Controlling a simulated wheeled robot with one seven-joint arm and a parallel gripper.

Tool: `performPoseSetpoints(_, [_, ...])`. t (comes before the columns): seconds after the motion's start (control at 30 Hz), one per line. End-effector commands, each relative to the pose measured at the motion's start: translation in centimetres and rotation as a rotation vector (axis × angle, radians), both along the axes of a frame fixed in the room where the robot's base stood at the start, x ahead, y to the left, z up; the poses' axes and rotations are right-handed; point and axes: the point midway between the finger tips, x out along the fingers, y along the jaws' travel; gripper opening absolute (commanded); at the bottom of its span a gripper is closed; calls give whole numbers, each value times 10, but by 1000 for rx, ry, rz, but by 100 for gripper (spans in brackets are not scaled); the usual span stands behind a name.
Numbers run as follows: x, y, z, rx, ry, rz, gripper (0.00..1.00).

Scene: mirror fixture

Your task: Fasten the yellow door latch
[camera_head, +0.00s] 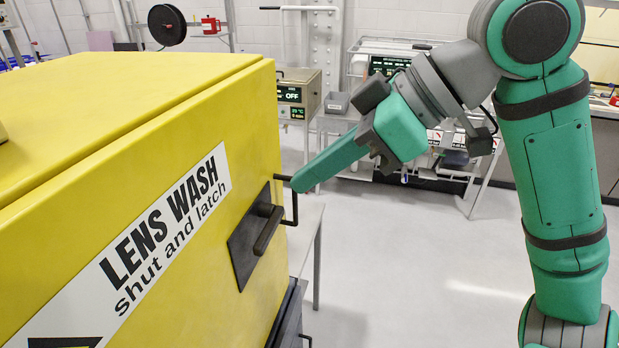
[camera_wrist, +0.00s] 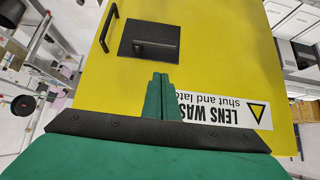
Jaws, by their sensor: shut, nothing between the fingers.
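The yellow door (camera_head: 215,215) is the front of a yellow cabinet, with a white "LENS WASH shut and latch" label (camera_head: 150,235). It looks closed or nearly closed. The latch is a black lever (camera_head: 267,230) on a dark square plate (camera_head: 243,248). In the wrist view, the lever (camera_wrist: 155,47) lies across its plate (camera_wrist: 130,39), and the door (camera_wrist: 215,55) appears upside down. My gripper (camera_head: 298,185) is shut and empty, with its fingertips near the black pull handle in the head view. In the wrist view my fingertips (camera_wrist: 160,76) point at the door just below the plate; contact cannot be told.
A black pull handle (camera_head: 294,205) stands out at the door's edge; it also shows in the wrist view (camera_wrist: 108,27). Benches with instruments (camera_head: 299,95) stand behind. The grey floor (camera_head: 400,260) right of the cabinet is clear.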

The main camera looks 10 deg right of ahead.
Motion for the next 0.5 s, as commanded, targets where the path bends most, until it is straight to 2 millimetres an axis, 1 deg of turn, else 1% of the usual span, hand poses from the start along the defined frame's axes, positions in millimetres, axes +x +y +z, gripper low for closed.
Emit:
performPoseSetpoints(0.1, [6,14,-17,-1,1,-1,0])
performPoseSetpoints(0.4, [20,50,-56,-1,1,-1,0])
performPoseSetpoints(0.5, [21,48,-71,1,2,-6,0])
